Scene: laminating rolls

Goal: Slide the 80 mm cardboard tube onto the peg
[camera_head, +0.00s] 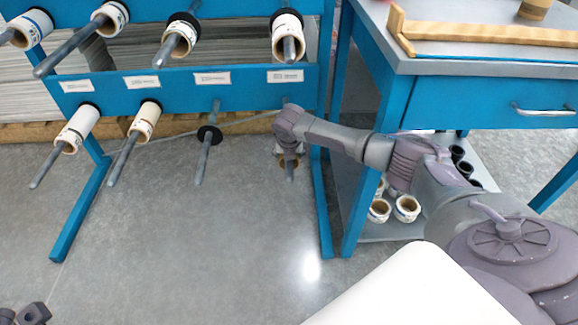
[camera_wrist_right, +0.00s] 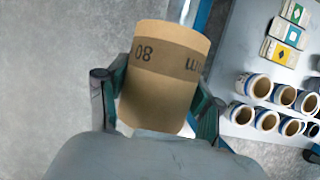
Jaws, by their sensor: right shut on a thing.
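The 80 mm cardboard tube (camera_wrist_right: 165,82), brown with a darker band reading 80, fills the middle of the right wrist view. My right gripper (camera_wrist_right: 157,104) is shut on it, a finger on each side. In the head view my right gripper (camera_head: 288,149) is at the lower row's rightmost peg (camera_head: 290,173). Purple parts of my left gripper (camera_head: 30,314) show at the bottom-left corner.
The blue rack (camera_head: 170,84) holds several white rolls on other pegs. The peg to the left (camera_head: 206,158) has only a black disc. The floor in front is clear.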

